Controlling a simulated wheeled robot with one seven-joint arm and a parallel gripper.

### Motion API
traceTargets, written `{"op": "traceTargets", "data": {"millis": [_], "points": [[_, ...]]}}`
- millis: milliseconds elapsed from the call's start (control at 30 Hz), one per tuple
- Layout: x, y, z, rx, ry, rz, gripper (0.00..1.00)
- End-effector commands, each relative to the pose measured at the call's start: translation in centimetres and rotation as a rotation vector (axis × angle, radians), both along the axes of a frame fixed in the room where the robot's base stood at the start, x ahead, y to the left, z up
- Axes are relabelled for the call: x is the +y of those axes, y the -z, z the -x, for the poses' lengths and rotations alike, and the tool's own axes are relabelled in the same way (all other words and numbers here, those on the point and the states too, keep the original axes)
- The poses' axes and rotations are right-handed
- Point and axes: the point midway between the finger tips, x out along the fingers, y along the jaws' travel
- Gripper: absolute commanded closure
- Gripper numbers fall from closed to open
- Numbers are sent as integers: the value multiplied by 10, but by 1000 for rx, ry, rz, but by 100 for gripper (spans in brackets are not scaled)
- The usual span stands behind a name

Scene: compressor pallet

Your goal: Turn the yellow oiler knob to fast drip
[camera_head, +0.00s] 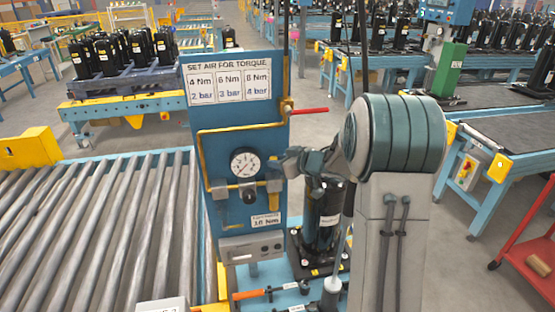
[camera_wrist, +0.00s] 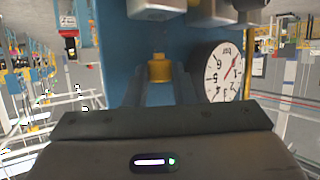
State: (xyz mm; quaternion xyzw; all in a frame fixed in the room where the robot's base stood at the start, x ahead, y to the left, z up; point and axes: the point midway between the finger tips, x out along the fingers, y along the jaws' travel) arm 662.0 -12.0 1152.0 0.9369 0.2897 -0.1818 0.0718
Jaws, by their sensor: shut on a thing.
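The yellow oiler knob (camera_wrist: 160,68) shows in the wrist view between the two dark fingers of my gripper (camera_wrist: 160,78), which are shut on it. In the head view my gripper (camera_head: 283,162) reaches the blue panel (camera_head: 235,144) from the right, just right of the round pressure gauge (camera_head: 245,163). The wrist view is upside down, so the gauge (camera_wrist: 216,70) appears to the knob's right. A grey block (camera_wrist: 155,8) lies beyond the knob in that view. Any drip marking cannot be made out.
A red-handled valve (camera_head: 308,111) juts from the panel's right edge above my gripper. A black compressor (camera_head: 321,213) stands behind my arm. A roller conveyor (camera_head: 95,230) fills the left, and tools (camera_head: 265,293) lie along the front. A torque sign (camera_head: 227,80) tops the panel.

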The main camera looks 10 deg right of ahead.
Motion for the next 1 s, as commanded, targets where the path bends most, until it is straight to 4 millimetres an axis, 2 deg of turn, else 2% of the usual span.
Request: {"op": "traceTargets", "data": {"millis": [267,300,600,733,867,1000], "points": [[0,1,0,2,-1,0,100],[0,1,0,2,-1,0,68],[-1,0,1,0,1,0,68],[-6,-3,7,1,4,0,68],[-16,-10,22,-2,4,1,68],[-32,-22,46,-2,5,1,68]]}}
